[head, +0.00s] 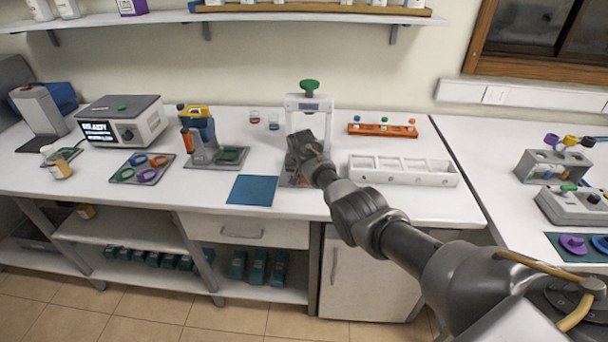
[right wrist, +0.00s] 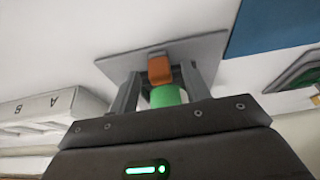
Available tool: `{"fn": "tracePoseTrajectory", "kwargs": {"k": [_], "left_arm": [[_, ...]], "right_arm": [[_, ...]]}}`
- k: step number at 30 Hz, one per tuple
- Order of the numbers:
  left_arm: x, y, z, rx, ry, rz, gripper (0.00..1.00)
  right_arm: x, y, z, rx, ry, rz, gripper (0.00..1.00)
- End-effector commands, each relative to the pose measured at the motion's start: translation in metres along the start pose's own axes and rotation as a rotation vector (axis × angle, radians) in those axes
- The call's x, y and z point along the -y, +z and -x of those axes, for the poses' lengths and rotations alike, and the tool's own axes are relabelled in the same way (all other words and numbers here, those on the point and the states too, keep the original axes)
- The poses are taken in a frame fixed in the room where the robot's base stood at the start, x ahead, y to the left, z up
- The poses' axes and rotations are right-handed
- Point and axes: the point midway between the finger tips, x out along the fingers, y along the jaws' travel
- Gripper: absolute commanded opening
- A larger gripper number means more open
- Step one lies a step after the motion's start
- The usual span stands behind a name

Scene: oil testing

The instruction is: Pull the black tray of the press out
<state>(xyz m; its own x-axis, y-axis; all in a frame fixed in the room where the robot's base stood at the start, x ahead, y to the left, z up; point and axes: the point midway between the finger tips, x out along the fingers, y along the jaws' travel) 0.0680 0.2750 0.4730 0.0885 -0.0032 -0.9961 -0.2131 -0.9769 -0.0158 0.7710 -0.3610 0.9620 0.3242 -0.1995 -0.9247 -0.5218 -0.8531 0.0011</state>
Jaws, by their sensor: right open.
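The press (head: 309,104) is a white frame with a green knob on top, standing at the back middle of the bench. My right arm covers its lower part in the head view. My right gripper (head: 303,158) is in front of it, its fingertips hidden there. In the right wrist view my right gripper (right wrist: 160,78) is open, one finger on each side of a small orange block (right wrist: 160,68). The block overlaps a dark grey plate (right wrist: 205,48), which may be the tray; contact is unclear. A green cylinder (right wrist: 168,96) shows between the fingers. My left gripper is out of view.
A blue mat (head: 252,190) lies left of the press. A white compartment box (head: 404,172) and an orange rack (head: 382,130) stand to the right. A blue and yellow device (head: 198,130) stands further left. The front bench edge is close below the gripper.

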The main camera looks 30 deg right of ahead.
Motion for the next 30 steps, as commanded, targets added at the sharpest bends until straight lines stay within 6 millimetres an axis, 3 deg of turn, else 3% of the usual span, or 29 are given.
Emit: {"fn": "tracePoseTrajectory", "kwargs": {"k": [5,21,30], "left_arm": [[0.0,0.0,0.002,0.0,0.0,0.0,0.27],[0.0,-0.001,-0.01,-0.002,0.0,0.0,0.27],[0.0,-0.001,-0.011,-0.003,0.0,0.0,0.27]], "right_arm": [[-0.001,-0.001,0.01,-0.002,0.0,-0.001,0.47],[-0.001,0.0,0.096,-0.003,0.0,0.0,0.47],[-0.001,0.001,0.109,0.0,0.001,-0.001,0.47]]}}
